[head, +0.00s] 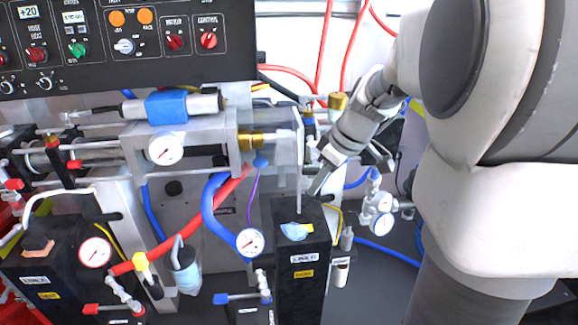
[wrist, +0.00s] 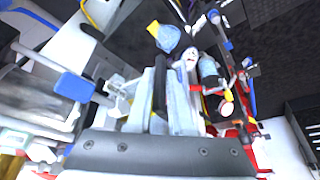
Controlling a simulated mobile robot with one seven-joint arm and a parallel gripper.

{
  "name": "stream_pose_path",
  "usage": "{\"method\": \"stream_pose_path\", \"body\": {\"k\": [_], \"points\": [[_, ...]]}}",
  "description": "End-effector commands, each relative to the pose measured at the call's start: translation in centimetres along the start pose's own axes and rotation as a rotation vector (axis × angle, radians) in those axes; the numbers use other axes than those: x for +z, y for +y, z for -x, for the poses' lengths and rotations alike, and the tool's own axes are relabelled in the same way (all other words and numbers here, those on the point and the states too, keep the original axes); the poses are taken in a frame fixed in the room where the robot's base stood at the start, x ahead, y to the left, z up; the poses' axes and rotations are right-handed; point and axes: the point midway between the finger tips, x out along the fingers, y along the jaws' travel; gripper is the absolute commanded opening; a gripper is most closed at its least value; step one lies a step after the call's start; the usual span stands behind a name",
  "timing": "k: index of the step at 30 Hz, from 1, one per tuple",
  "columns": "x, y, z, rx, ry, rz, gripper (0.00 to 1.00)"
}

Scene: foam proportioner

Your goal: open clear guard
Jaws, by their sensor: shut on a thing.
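The clear guard (head: 283,150) is a see-through panel at the right end of the grey pump block, in front of a brass fitting (head: 252,142). My gripper (head: 316,182) reaches in from the right at the guard's lower right edge. In the wrist view my gripper (wrist: 160,85) shows two pale fingers close together with a thin dark strip between them. The gripper is shut on the guard's edge, though the exact contact is hard to make out.
Gauges (head: 378,224) and a blue hose are to the right. A black control panel (head: 130,45) hangs above the pump block. A blue hose (head: 213,210) curves at the left.

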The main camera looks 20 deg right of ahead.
Motion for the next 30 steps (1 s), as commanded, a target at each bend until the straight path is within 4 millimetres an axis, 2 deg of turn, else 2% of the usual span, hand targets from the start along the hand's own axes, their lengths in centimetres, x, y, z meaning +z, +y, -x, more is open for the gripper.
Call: {"method": "stream_pose_path", "body": {"k": [12,13,16,17,26,30], "points": [[-0.2,0.3,0.1,0.007,0.006,-0.003,0.0],[-0.2,0.3,0.1,0.007,0.006,-0.003,0.24],[-0.2,0.2,0.1,0.005,0.005,-0.002,0.42],[-0.1,0.2,0.1,0.005,0.005,-0.002,0.44],[-0.1,0.1,0.2,0.003,0.003,-0.001,0.44],[-0.2,0.1,1.7,0.004,0.004,-0.001,0.44]]}}
